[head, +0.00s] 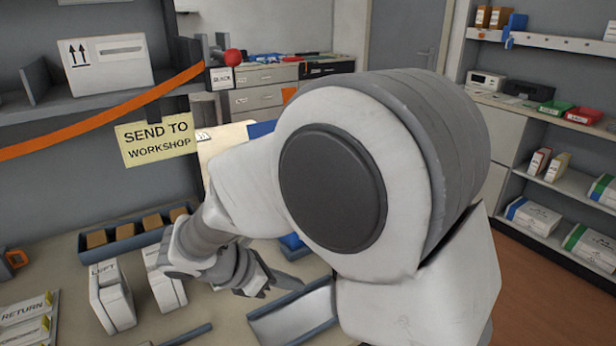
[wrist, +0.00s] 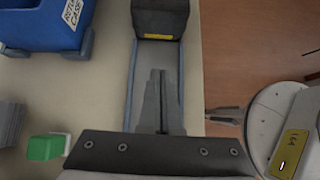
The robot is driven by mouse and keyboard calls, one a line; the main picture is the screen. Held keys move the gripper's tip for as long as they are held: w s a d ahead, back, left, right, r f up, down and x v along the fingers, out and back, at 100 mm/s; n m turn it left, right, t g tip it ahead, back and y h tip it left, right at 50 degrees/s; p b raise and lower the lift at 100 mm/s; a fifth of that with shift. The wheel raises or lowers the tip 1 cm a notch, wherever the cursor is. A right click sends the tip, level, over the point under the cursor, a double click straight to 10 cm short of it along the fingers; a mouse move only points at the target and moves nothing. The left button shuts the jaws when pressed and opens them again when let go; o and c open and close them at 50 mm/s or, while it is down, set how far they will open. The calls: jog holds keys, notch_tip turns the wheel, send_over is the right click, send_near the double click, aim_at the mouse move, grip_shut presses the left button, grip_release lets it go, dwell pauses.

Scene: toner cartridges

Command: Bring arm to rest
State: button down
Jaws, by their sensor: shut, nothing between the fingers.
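My gripper (head: 298,284) points right over the bench in the head view, near a grey tray (head: 290,318) with raised sides. In the wrist view my gripper (wrist: 161,75) is shut and empty, its fingers together above the bare floor of that tray (wrist: 130,92). A dark block with a yellow label (wrist: 160,18), perhaps a toner cartridge, is at the far end of the tray, just beyond the fingertips. My arm hides the middle of the head view, including part of the tray.
Two white boxes, one marked LEFT (head: 112,298), stand left of my gripper. Behind them is a dark tray (head: 85,256) of small brown boxes. A blue return case (wrist: 42,25) and a green block (wrist: 44,148) show in the wrist view. An orange strap (head: 110,112) crosses the upper left.

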jog(key=s+d+r+m+y+p, duration=0.4)
jog(key=s+d+r+m, duration=0.3)
jog(key=r+m, duration=0.4)
jog(key=s+d+r+m+y+p, duration=0.3)
jog(key=s+d+r+m+p, duration=0.3)
jog(key=m, duration=0.7)
jog(key=s+d+r, duration=0.2)
jog(key=d+r, duration=0.2)
jog(key=r, duration=0.1)
jog(key=shift+s+d+t+y+p, duration=0.2)
jog(key=shift+d+t+y+p, duration=0.1)
jog(key=shift+y, duration=0.1)
